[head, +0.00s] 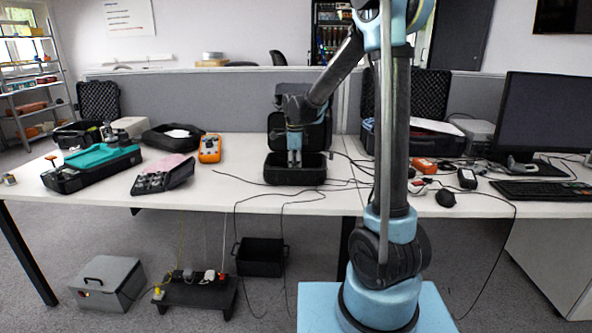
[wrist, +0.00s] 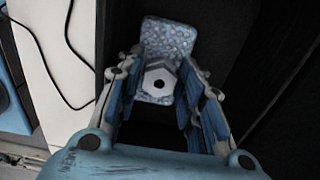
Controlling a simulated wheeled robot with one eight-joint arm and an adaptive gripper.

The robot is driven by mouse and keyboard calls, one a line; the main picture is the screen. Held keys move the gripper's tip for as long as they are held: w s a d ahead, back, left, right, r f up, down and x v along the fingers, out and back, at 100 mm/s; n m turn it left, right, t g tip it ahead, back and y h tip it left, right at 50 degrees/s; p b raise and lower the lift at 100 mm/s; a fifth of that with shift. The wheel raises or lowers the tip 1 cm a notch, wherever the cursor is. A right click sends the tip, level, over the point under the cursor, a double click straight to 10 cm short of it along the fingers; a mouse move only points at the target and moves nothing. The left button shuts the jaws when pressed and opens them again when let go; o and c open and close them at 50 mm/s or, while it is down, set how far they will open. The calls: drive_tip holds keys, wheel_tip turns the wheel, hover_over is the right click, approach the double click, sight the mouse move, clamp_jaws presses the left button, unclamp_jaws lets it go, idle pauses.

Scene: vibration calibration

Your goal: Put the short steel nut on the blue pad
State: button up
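In the wrist view the short steel nut (wrist: 158,82), a pale grey hexagon with a dark round hole, sits between the fingertips of my gripper (wrist: 160,78). The fingers lie close on both sides of it and appear shut on it. The blue pad (wrist: 168,38), mottled pale blue, shows behind the nut, which overlaps its near part. I cannot tell whether the nut touches the pad. In the head view my gripper (head: 294,158) points down into an open black case (head: 294,178) on the table. The nut and pad are hidden there.
The black case walls surround my fingers closely. Left of it on the white table (head: 230,190) are an orange meter (head: 210,148), a grey device with a pink top (head: 162,178) and a teal-topped case (head: 92,168). Cables run right of the case, toward a black mouse (head: 445,198).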

wheel_tip(320, 180, up, 12)
drive_tip(key=s+d+n, duration=0.4)
drive_tip(key=s+d, duration=0.3)
drive_tip(key=s+d+f+n, duration=0.5)
drive_tip(key=s, duration=0.3)
drive_tip(key=s+d+f+n+t, duration=0.1)
drive_tip(key=s+d+f+n, duration=0.3)
drive_tip(key=s, duration=0.4)
drive_tip(key=s+d+f+n+t, duration=0.1)
drive_tip(key=s+d+f+n, duration=0.4)
drive_tip(key=s, duration=0.3)
drive_tip(key=shift+s+d+f+n, duration=0.3)
drive_tip(key=shift+s+d, duration=0.05)
